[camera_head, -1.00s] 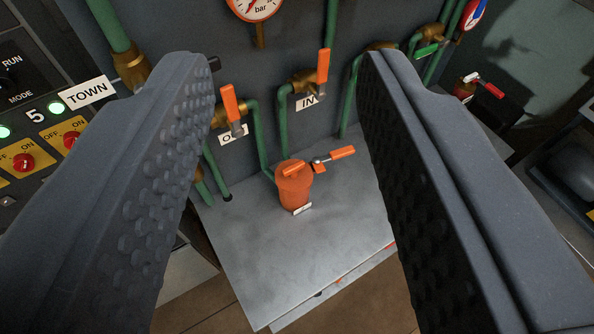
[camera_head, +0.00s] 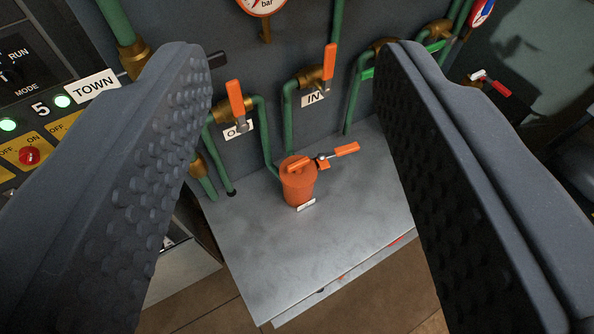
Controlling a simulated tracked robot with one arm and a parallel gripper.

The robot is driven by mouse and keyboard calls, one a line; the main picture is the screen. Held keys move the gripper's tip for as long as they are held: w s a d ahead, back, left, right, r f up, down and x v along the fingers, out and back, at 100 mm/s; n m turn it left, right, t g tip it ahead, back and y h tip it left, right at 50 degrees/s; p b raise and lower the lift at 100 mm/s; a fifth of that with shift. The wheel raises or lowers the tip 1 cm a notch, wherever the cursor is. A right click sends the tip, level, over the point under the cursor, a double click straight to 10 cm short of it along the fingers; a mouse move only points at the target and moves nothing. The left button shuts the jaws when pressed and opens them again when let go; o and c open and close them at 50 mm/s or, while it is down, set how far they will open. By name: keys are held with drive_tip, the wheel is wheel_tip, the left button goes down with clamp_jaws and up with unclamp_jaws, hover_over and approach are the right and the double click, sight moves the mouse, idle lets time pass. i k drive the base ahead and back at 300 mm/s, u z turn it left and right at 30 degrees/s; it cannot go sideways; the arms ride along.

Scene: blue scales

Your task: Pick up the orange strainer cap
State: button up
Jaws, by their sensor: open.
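The orange strainer (camera_head: 300,188) stands upright on a grey metal shelf, near the middle of the view. Its orange cap (camera_head: 297,166) is on top, with a raised grip bar across it. An orange-handled lever (camera_head: 345,150) sticks out just to the right of the cap. My gripper (camera_head: 300,58) is open, with its two dark studded fingers wide apart at left and right. The strainer shows in the gap between the fingers, beyond them, and neither finger touches it. Nothing is held.
The metal shelf (camera_head: 270,250) has bare room in front of the strainer. Behind it are green pipes (camera_head: 267,135) and upright orange valve handles (camera_head: 236,102) (camera_head: 330,68). A switch panel (camera_head: 30,130) is at left, and a red-handled valve (camera_head: 490,82) at right.

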sight(298, 172)
drive_tip(key=u, duration=2.45)
drive_tip(key=k, duration=0.9)
drive_tip(key=z, duration=1.35)
drive_tip(key=i, duration=1)
